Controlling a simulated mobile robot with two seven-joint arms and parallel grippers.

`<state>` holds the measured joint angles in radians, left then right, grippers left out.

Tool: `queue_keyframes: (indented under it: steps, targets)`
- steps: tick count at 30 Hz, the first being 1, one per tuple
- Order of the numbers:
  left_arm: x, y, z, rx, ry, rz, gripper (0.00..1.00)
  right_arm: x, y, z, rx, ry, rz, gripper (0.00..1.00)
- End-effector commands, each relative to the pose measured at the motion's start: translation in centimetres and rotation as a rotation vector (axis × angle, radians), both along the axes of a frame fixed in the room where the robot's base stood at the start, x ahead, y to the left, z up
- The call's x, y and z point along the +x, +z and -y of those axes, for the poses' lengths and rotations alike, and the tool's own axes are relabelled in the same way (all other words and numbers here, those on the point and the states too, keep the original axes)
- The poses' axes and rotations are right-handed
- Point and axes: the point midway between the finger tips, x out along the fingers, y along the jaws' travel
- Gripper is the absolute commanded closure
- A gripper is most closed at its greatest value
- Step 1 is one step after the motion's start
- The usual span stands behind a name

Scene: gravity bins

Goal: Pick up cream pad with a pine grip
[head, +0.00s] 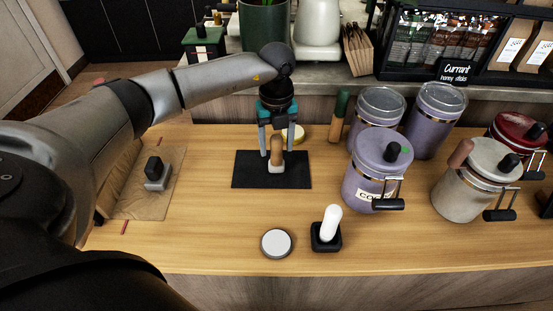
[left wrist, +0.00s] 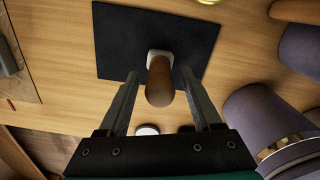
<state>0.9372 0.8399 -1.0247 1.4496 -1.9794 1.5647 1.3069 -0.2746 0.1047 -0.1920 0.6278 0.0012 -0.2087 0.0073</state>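The cream pad (head: 275,168) with its upright pine grip (head: 277,147) stands on a black mat (head: 244,170) in the head view. In the left wrist view the pine grip (left wrist: 160,83) points toward the camera, and a little of the cream pad (left wrist: 160,55) shows behind it. My left gripper (head: 277,152) points down over it and is open. Its fingers are on either side of the grip, with a gap on both sides in the left wrist view (left wrist: 160,76). My right gripper is not in view.
A grey pad with a black grip (head: 157,176) sits on a tan mat (head: 133,207) at left. A round white-topped disc (head: 276,243) and a black pad with a white grip (head: 327,234) stand in front. Lilac canisters (head: 377,172) stand close on the right.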

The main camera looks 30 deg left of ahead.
Motion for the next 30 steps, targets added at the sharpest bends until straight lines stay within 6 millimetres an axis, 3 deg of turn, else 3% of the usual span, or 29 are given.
queue_keyframes:
  steps: [2, 17, 30]
  targets:
    - [0.01, 0.04, -0.02, 0.0, 0.0, 0.0, 0.44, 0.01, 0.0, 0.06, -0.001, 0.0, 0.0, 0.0]
    - [0.01, 0.07, -0.03, 0.001, 0.001, 0.001, 1.0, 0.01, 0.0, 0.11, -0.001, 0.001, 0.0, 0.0]
    - [0.02, 0.09, -0.04, 0.0, 0.001, 0.001, 1.0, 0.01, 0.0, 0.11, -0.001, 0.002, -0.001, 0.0]
